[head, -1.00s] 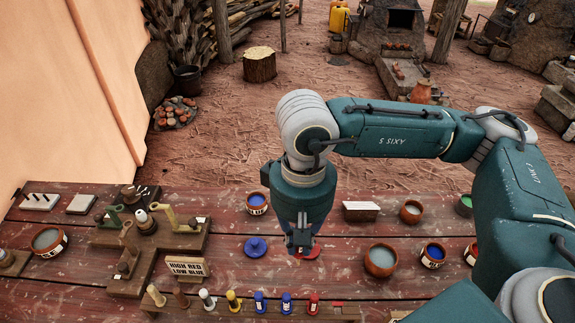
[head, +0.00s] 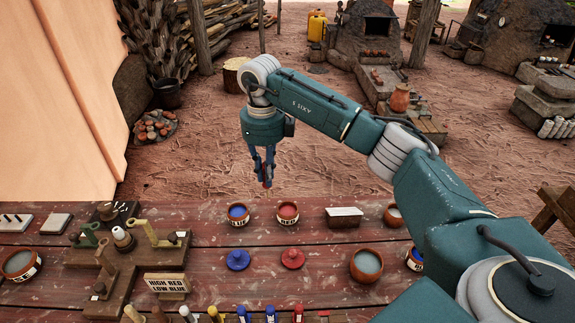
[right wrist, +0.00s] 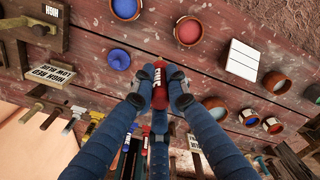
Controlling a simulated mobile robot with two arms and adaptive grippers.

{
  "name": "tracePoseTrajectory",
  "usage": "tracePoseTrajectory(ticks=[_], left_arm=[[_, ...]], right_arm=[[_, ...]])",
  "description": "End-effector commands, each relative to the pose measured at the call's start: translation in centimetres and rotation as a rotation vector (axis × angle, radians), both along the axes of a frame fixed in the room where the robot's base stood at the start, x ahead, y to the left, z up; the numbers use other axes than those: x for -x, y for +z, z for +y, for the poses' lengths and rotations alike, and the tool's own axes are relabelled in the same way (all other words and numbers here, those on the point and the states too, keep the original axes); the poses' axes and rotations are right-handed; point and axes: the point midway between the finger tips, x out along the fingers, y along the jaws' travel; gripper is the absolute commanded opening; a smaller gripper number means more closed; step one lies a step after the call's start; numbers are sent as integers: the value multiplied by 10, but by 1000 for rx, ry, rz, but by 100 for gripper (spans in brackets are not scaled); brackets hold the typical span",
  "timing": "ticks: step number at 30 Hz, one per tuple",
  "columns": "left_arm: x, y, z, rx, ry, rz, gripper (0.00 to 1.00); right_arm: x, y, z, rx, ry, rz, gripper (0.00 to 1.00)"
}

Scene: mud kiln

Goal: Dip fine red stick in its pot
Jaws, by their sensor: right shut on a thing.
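My right gripper (head: 265,182) is raised above the far side of the bench and shut on a red labelled stick (right wrist: 160,86). In the right wrist view the stick sits between the two fingertips (right wrist: 160,92). The red pot (head: 288,212), a clay cup with red inside, stands open at the far edge of the bench. It also shows in the right wrist view (right wrist: 188,30), apart from the stick. A red lid (head: 292,259) lies on the bench in front of the pot. My left gripper is not in view.
The blue pot (head: 238,214) and blue lid (head: 238,260) are left of the red ones. A white-topped block (head: 344,216) and a clay bowl (head: 366,265) are to the right. A wooden stand (head: 125,258) with a sign (head: 167,286) is at left. Several coloured sticks line the front.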

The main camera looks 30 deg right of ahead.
Motion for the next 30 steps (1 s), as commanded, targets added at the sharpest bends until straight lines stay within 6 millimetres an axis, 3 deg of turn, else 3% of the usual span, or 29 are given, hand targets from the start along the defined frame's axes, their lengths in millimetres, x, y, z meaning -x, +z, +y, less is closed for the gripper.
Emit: tracePoseTrajectory(ticks=[3,6,12,20,30], left_arm=[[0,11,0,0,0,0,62],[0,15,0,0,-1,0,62],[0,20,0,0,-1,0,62],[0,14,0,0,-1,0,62],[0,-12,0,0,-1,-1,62]], right_arm=[[-10,-8,-27,-1,-406,5,0],[-13,-18,-47,0,-697,5,0],[-13,-32,-70,1,-1054,1,0],[-13,-43,-75,0,-1143,-1,0],[-12,-78,-74,1,-1140,-1,0]])
